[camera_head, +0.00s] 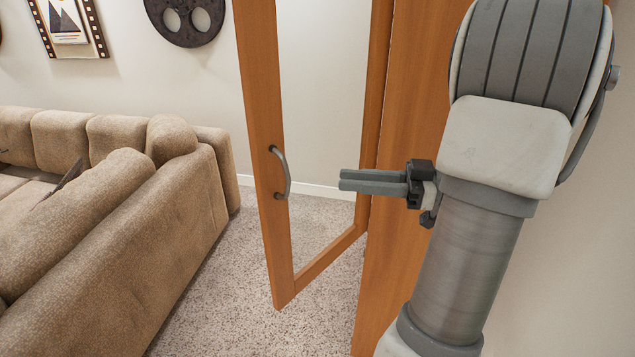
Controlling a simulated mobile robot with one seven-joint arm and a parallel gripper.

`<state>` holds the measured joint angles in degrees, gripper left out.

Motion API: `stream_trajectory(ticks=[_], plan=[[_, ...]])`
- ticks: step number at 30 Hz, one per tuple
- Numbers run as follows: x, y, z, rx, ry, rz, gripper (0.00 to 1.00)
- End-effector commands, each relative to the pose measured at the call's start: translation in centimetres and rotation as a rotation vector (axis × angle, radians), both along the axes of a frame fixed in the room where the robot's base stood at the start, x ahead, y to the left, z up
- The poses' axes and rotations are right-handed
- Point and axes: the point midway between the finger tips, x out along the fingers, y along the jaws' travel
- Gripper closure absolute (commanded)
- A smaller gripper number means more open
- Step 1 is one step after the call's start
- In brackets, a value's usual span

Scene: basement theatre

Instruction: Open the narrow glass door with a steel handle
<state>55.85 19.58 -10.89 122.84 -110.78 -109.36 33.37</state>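The narrow glass door (262,135) has an orange-brown wooden frame around a clear pane, through which the wall and carpet show. It stands swung out at an angle from the wooden cabinet (398,130), with its free edge toward the left. The curved steel handle (285,172) is on the door's left stile. My gripper (342,181) is to the right of the handle, pointing left, apart from it and empty. Its two grey fingers lie together. The fingers overlap the pane in the picture; their depth relative to it is hard to tell.
A tan sofa (165,235) fills the left side, with a strip of speckled carpet (215,290) between it and the door. A film-reel decoration (187,22) and a framed picture (66,20) hang on the back wall. My arm hides part of the cabinet.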

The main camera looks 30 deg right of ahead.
Motion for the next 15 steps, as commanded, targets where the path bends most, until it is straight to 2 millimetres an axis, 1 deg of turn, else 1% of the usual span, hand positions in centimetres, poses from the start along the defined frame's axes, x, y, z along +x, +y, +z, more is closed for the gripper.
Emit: stream_trajectory(ticks=[1, 3, 5, 10, 15], plan=[[-0.8, -1.1, -0.3, -0.001, 0.001, -0.004, 0.76], [-1.8, -2.4, -0.3, -0.001, 0.000, -0.005, 0.76], [-2.5, -3.3, -0.1, 0.000, 0.001, -0.003, 0.76], [-3.5, -4.4, 0.0, 0.000, 0.001, -0.002, 0.76], [-3.9, -5.0, 0.0, 0.001, 0.001, -0.001, 0.76]])
